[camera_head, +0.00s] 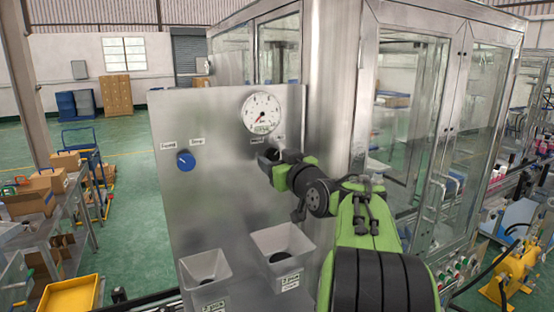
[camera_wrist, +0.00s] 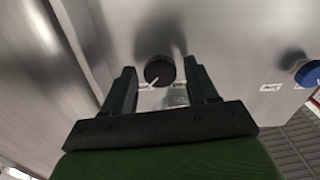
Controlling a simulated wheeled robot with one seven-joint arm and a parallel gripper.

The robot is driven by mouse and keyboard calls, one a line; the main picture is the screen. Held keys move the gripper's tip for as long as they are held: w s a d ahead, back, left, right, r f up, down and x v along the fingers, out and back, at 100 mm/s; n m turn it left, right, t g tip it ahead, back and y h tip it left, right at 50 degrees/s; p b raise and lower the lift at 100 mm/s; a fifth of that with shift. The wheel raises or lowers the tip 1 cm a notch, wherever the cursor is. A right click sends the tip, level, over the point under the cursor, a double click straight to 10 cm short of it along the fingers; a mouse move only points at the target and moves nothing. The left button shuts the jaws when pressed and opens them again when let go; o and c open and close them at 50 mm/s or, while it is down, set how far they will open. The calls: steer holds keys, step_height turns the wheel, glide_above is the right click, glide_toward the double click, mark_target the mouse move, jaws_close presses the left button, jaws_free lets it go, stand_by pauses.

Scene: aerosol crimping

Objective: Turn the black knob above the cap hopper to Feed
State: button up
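The black knob (camera_wrist: 159,70) is on the metal panel (camera_head: 215,215), with a white pointer mark at its lower edge in the wrist view. My gripper (camera_wrist: 160,74) is open, with one finger on each side of the knob and visible gaps between them. I cannot tell how far the fingertips reach along the knob. In the head view my gripper (camera_head: 268,157) is at the panel below the dial and largely hides the knob. Small labels (camera_head: 257,141) show near it, too small to read surely. Two grey hoppers (camera_head: 283,238) stand below; which is the cap hopper I cannot read.
A blue knob (camera_head: 185,160) with two labels is left on the panel; it also shows at right in the wrist view (camera_wrist: 308,73). A round white dial gauge (camera_head: 262,113) is just above my gripper. A glass-doored metal cabinet (camera_head: 405,120) stands close on the right.

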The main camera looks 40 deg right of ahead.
steer(key=c, duration=0.9)
steer(key=shift+o, duration=0.2)
steer(key=shift+b, duration=0.4)
steer(key=n+b, duration=0.3)
steer(key=b, duration=0.1)
steer(key=shift+f+n+b, duration=0.2)
steer(key=shift+n+b, duration=0.15)
steer(key=shift+n, duration=0.05)
steer(key=n+b, duration=0.3)
steer(key=n, duration=0.1)
steer(key=shift+d+r+b, duration=0.1)
steer(key=shift+d+b, duration=0.05)
steer(key=shift+b, duration=0.25)
steer(key=n+b, duration=0.2)
steer(key=n, duration=0.3)
steer(key=shift+r, duration=0.1)
steer(key=n+b, duration=0.2)
steer(key=n, duration=0.3)
steer(key=shift+r, duration=0.15)
